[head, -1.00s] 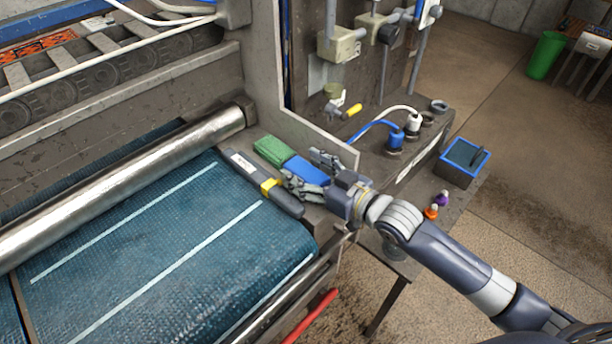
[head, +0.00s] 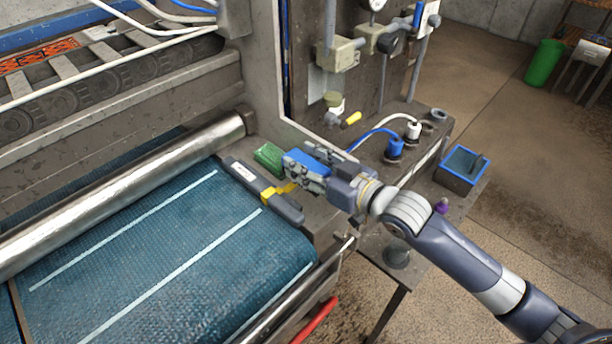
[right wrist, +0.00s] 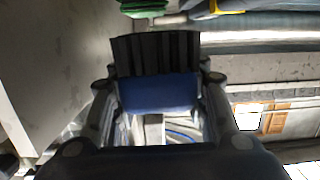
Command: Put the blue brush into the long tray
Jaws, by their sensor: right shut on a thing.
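The blue brush (head: 312,158) is held in my right gripper (head: 303,170), a little above the machine's side ledge. In the right wrist view the brush (right wrist: 158,93) sits between the two fingers (right wrist: 160,100), with its black bristles (right wrist: 155,55) showing above the blue body. The fingers hide part of the brush in the head view. I cannot clearly make out a long tray. My left gripper is out of view.
A green brush (head: 268,157) lies on the ledge, close to the held brush. A long dark grey bar with a yellow part (head: 240,174) lies along the belt's edge (head: 160,250). A blue-rimmed bin (head: 456,180) stands at right. Plugs and cables (head: 394,150) are behind the gripper.

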